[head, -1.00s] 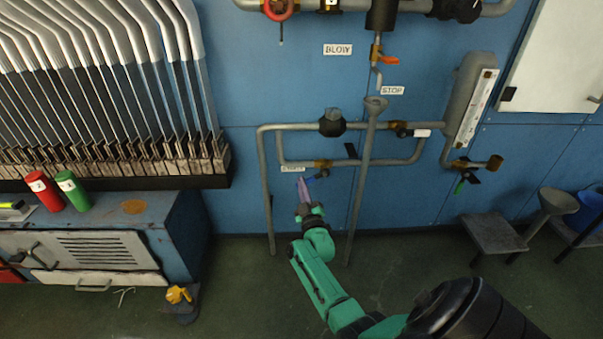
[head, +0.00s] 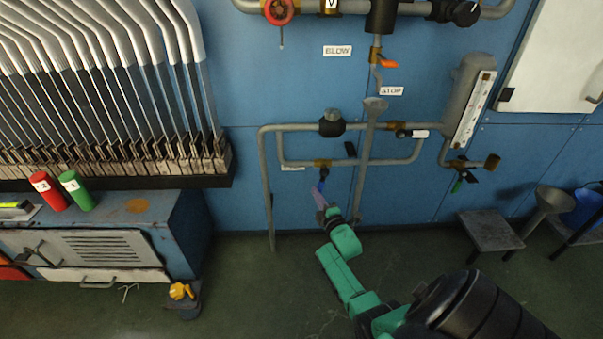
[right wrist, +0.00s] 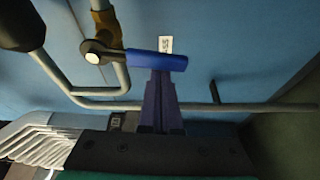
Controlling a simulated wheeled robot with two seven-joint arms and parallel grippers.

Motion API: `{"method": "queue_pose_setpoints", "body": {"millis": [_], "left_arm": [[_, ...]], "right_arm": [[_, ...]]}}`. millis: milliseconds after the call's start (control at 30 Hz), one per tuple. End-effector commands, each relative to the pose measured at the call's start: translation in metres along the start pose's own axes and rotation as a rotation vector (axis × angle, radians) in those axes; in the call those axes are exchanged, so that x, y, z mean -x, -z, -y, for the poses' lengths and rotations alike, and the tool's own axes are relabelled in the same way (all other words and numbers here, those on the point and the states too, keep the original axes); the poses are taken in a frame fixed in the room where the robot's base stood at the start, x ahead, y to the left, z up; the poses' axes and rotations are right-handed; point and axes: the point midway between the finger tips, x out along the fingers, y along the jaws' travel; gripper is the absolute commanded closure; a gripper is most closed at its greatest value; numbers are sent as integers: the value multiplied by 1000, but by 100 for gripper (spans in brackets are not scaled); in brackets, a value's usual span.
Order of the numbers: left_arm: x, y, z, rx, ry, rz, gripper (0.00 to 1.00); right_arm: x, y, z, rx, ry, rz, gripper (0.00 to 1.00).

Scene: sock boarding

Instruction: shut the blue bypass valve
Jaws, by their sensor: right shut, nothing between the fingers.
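The blue bypass valve handle (head: 321,183) hangs almost straight down from its brass body (head: 322,163) on the low horizontal pipe. In the right wrist view the blue handle (right wrist: 158,62) lies crosswise to the pipe with the brass body (right wrist: 108,28). Any small gap there is hard to see. My left gripper is not in view.
An upright pipe with a funnel top (head: 375,105) stands just right of the valve. An orange-handled valve (head: 388,63) and a green-handled valve (head: 458,185) are nearby. A grey stool (head: 490,230) stands at the right. The floor below the valve is clear.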

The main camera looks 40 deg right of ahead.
Motion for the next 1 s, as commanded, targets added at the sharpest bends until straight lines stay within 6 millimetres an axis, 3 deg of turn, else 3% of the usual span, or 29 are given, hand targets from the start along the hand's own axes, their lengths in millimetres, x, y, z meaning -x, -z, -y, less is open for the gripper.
{"method": "queue_pose_setpoints", "body": {"millis": [367, 1000], "left_arm": [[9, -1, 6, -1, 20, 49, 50], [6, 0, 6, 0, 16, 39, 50]], "right_arm": [[3, -10, 1, 130, 45, 1, 100], [2, -11, 2, 140, 49, 0, 100]]}}
